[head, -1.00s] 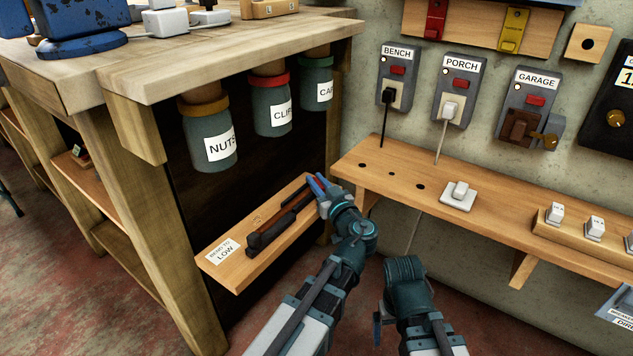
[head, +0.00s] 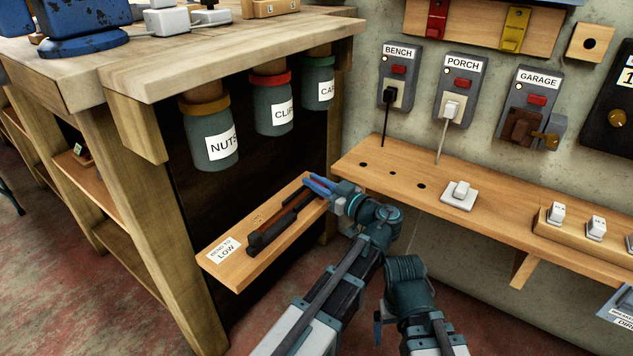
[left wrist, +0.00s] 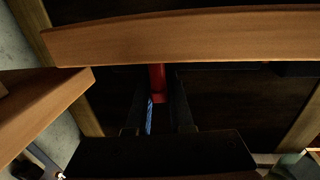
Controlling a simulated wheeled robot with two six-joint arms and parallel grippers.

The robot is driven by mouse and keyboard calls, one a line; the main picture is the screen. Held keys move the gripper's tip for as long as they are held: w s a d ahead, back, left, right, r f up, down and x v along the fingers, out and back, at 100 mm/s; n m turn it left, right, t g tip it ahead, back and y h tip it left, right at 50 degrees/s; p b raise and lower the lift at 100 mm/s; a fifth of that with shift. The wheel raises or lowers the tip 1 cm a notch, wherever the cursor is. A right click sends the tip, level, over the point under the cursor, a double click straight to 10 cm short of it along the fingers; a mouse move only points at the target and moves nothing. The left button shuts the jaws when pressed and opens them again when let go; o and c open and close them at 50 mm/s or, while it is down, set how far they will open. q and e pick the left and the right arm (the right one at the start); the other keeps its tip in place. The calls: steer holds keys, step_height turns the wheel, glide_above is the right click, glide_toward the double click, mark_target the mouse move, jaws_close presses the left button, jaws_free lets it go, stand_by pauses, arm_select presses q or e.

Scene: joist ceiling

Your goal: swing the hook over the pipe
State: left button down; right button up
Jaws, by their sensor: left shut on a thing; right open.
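My left gripper (head: 318,187) is at the right end of the small labelled shelf, close to the end of a long dark tool (head: 268,234) with a red-brown top. In the left wrist view, a red bar (left wrist: 158,83) stands between my left fingers (left wrist: 160,115), and the gripper is shut on it. I cannot tell whether the bar belongs to the dark tool or is the hook. No pipe can be clearly made out. My right gripper (head: 379,328) is low in front, open, partly hidden by its own arm and away from the shelf.
The small shelf (head: 228,272) sits under the workbench (head: 200,60). Jars (head: 212,135) hang above it. A wall shelf (head: 400,182) with a white switch (head: 459,194) lies to the right. A wooden board (left wrist: 180,38) crosses the top of the left wrist view.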

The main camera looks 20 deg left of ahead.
arm_select(q)
steer(key=shift+s+n+g+y, duration=0.15)
steer(key=shift+n+g+y, duration=0.55)
steer(key=shift+g, duration=0.4)
steer(key=shift+a, duration=0.1)
steer(key=c, duration=0.8)
jaws_free()
